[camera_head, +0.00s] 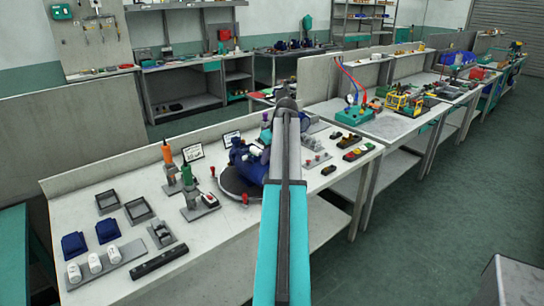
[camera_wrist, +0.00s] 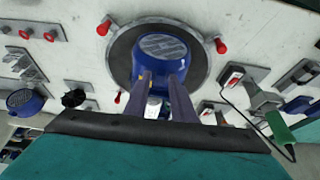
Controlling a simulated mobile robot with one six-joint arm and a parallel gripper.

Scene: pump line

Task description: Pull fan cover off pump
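The blue pump (camera_head: 250,160) stands on a dark round turntable (camera_head: 236,186) on the bench, partly hidden behind my arm. In the wrist view the fan cover (camera_wrist: 162,45) is a round blue cap with a grey grille, over the dark turntable (camera_wrist: 119,55). My gripper (camera_wrist: 161,76) has two dark fingers standing apart, with their tips over the cover's lower edge in the picture. I cannot tell whether they touch it. Blue pump body shows beside the right finger. My fingers are hidden in the head view.
Red knobs (camera_wrist: 221,45) stand around the turntable. Orange (camera_head: 167,152) and green (camera_head: 187,175) tools stand left of the pump. Another blue part with a grille (camera_wrist: 25,101) is at the wrist view's left. Free bench top lies in front of the pump.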

